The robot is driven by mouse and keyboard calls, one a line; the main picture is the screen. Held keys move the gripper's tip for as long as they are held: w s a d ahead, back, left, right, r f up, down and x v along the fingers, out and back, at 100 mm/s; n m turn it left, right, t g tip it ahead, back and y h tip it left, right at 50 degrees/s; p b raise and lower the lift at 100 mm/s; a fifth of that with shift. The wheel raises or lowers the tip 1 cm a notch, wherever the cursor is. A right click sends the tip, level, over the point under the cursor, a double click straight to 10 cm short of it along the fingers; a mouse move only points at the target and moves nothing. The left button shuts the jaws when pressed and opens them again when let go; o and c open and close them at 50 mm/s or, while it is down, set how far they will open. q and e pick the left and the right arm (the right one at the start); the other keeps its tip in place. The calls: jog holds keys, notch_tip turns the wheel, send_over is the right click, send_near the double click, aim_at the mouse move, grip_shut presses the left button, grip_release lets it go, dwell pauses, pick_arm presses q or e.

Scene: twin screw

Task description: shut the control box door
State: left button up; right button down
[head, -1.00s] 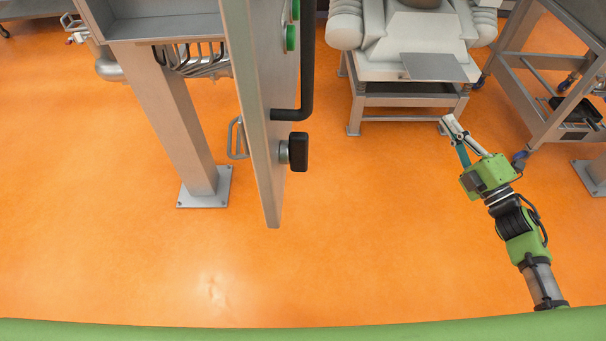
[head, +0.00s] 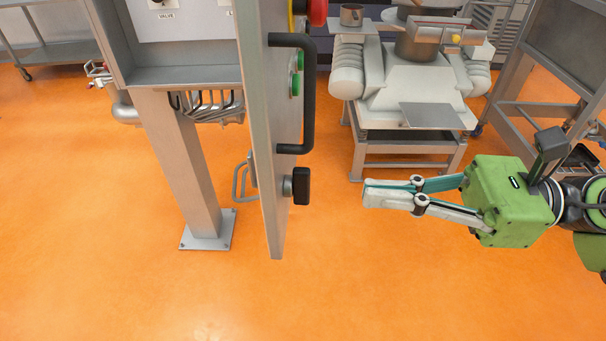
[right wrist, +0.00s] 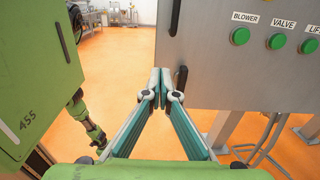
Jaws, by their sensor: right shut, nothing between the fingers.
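The control box (head: 185,76) is at the upper left of the head view. Its door (head: 262,125) stands open, swung toward me and seen nearly edge-on. A black bar handle (head: 308,105) and a black latch knob (head: 301,186) are on the door's right-hand face. My right gripper (head: 366,192) is shut and empty, right of the knob and apart from it, pointing left. In the right wrist view the gripper (right wrist: 161,76) shows in front of the door (right wrist: 225,80), near its handle edge. My left gripper does not show.
The box stands on a metal post (head: 175,165) with a floor plate. A white machine (head: 415,75) on a steel stand is behind my gripper. A metal frame (head: 555,85) is at the right. The orange floor (head: 370,285) in front is clear.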

aim_at(277, 186)
jog(key=a+p, duration=0.1)
jog(key=a, duration=0.1)
jog(key=a+p, duration=0.2)
jog(key=a, duration=0.1)
jog(key=a+p, duration=0.2)
jog(key=a, duration=0.1)
jog(key=shift+w+a+r, duration=0.25)
jog(key=shift+w, duration=0.15)
jog(key=shift+a+f, duration=0.25)
jog(key=shift+a, duration=0.3)
jog(key=shift+w, duration=0.1)
